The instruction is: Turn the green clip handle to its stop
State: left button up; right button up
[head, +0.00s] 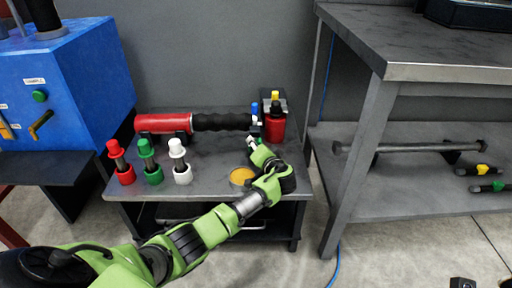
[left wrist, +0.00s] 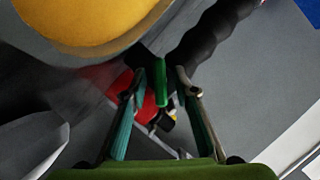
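The green clip handle (left wrist: 162,85) shows in the middle of the left wrist view, standing lengthwise between my fingertips. My left gripper (left wrist: 154,90) is open around it, with a gap visible on each side. In the head view my left gripper (head: 262,158) is over the right part of the low grey table, and the clip handle is too small and covered to make out clearly. Behind the handle in the wrist view are a blurred red part (left wrist: 140,98) and a black ribbed grip (left wrist: 213,32). My right gripper is not in view.
On the low table (head: 215,180) are a red tool with black grip (head: 222,122), a red bottle (head: 274,128), an orange-topped round tin (head: 241,177) close by my gripper, and red, green and white capped posts (head: 180,162). A tall grey bench (head: 430,72) stands right.

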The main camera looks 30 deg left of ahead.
pick_arm(q)
jog(key=shift+w+a, duration=0.1)
jog(key=shift+w, duration=0.05)
grip_shut()
